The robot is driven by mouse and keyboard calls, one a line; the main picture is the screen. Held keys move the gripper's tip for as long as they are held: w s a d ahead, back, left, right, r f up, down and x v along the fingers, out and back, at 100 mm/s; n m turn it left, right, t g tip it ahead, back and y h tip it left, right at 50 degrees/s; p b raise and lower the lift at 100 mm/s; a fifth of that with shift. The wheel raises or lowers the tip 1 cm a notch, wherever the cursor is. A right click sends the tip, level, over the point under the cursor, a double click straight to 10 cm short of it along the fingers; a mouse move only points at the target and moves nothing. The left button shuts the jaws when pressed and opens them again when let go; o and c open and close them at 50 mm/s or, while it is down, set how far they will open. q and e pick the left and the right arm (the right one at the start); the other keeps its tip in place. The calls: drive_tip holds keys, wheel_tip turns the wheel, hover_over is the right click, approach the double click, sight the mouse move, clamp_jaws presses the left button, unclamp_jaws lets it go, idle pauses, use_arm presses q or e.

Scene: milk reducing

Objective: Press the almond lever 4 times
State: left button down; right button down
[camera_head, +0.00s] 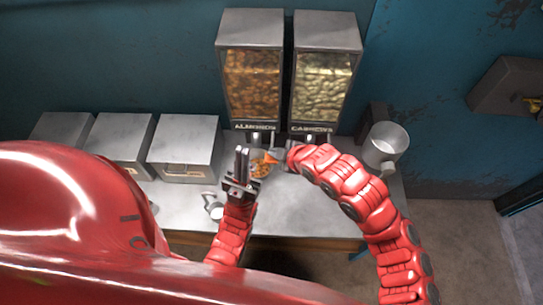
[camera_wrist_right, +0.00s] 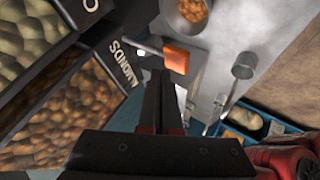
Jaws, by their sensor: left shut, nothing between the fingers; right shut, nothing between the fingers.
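The almond dispenser (camera_head: 252,85) is the left of two clear-fronted dispensers; its ALMONDS label also shows in the right wrist view (camera_wrist_right: 124,64). Its orange-tipped lever (camera_wrist_right: 176,58) lies just ahead of my right gripper's fingertips; I cannot tell whether they touch. My right gripper (camera_wrist_right: 162,76) is shut and empty, reaching in from the right below the dispensers. A bowl of almonds (camera_wrist_right: 192,10) is under the almond outlet, partly hidden in the head view. My left gripper (camera_head: 242,158) is shut and empty, pointing up to the left of the bowl.
The cashew dispenser (camera_head: 325,85) stands directly right of the almond one. Metal boxes (camera_head: 185,145) line the counter at left. A metal pitcher (camera_head: 386,143) stands at right. A small metal cup (camera_head: 214,208) is near the counter's front, beside my left arm.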

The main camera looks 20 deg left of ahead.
drive_tip(key=shift+f, duration=0.1)
idle(0.3)
drive_tip(key=shift+f+b, duration=0.3)
drive_tip(key=shift+b, duration=0.4)
drive_tip(key=shift+f+b, duration=1.3)
drive_tip(key=shift+b, duration=0.15)
idle(0.9)
drive_tip(key=shift+r, duration=0.1)
idle(0.4)
drive_tip(key=shift+r+p, duration=0.4)
drive_tip(key=shift+r, duration=1.2)
drive_tip(key=shift+r+p, duration=0.9)
drive_tip(key=shift+r, duration=1.6)
